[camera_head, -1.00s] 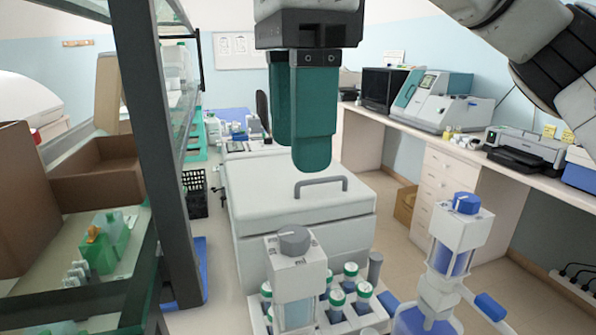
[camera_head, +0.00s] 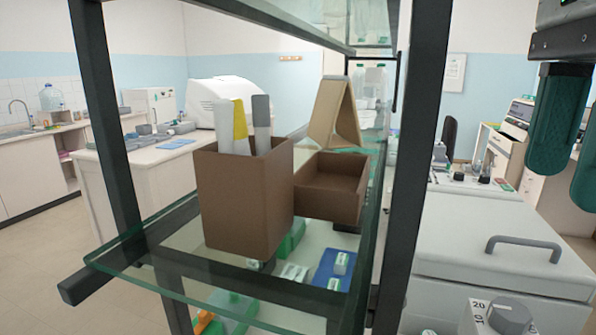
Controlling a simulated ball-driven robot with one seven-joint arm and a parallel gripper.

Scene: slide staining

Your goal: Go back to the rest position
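My gripper (camera_head: 577,150) is at the upper right, partly cut off by the picture's edge. Its two teal fingers point down and stand apart, one nearer the camera than the other. Nothing shows between them, so it looks open and empty. It hangs in the air, above and to the right of a white lidded cabinet (camera_head: 462,238) with a grey handle.
A glass shelf rack (camera_head: 415,130) with dark posts stands close in front. It bears a tall brown box (camera_head: 222,200) and a low brown tray (camera_head: 330,200). A grey-knobbed dispenser (camera_head: 508,315) is at lower right. Open floor (camera_head: 45,265) lies at left.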

